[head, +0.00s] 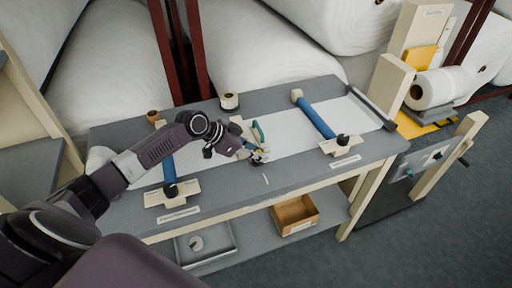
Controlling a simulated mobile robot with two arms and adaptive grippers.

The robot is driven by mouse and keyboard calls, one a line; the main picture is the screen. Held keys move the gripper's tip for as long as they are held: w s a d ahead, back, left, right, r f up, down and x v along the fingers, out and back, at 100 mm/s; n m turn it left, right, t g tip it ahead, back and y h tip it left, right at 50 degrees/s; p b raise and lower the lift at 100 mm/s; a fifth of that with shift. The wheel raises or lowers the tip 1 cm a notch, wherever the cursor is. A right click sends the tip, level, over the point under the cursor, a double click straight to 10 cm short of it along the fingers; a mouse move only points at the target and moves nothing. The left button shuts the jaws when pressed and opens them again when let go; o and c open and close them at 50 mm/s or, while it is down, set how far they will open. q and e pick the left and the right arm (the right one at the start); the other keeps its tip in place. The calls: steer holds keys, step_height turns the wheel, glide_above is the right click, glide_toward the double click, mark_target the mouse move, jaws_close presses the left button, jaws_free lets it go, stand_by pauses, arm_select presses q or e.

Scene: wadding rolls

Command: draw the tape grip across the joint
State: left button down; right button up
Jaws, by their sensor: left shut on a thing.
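My left gripper (258,157) is over the middle of the grey worktable (225,192), at the white wadding strip. It is shut on what looks like the tape grip (258,132), whose teal curved part shows just behind the fingers. The gripper hides much of the tape grip and the strip around it, so I cannot make out the joint. The white wadding strip (295,133) runs lengthwise along the tabletop, under two blue bars. My right gripper is not in view.
The right blue bar (317,119) and left blue bar (169,168) cross the strip. A white roll (229,101) and a brown roll (153,116) stand at the back edge. A cardboard box (296,214) and grey tray (206,241) sit on the lower shelf. The front tabletop is mostly clear.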

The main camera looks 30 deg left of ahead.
arm_select(q)
steer(key=shift+s+d, duration=0.5)
steer(key=shift+d, duration=0.15)
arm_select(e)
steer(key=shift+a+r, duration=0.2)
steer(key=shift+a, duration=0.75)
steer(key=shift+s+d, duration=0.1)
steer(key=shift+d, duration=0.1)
arm_select(q)
steer(key=c, duration=2)
jaws_free()
steer(key=shift+s, duration=0.1)
steer(key=shift+r, duration=0.1)
steer(key=shift+v, duration=5.95)
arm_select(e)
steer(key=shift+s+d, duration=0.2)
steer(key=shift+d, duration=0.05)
arm_select(q)
steer(key=shift+d, duration=0.1)
